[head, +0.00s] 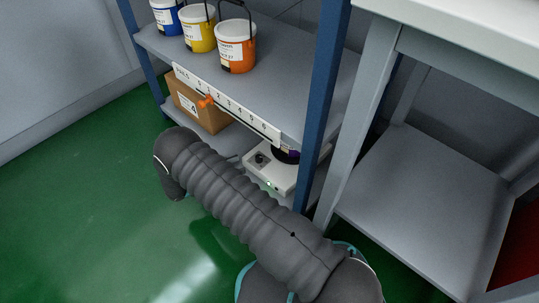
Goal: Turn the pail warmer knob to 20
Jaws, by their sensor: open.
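The pail warmer (283,178) is a white box on the lower shelf, low behind the blue post and partly hidden by my arm. A small dark knob (259,158) shows on its front left. Its pointer and scale are too small to read. A small green light shows on its front edge. A dark round thing with a purplish edge (287,155) is on top of the warmer, mostly hidden under the upper shelf. My grey ribbed arm crosses in front of the shelf and bends at the left. My gripper is not visible.
Blue, yellow and orange pails (237,52) stand on the upper shelf. A cardboard box (200,106) sits below. A blue post (322,100) and grey bench stand right. Green floor is clear left.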

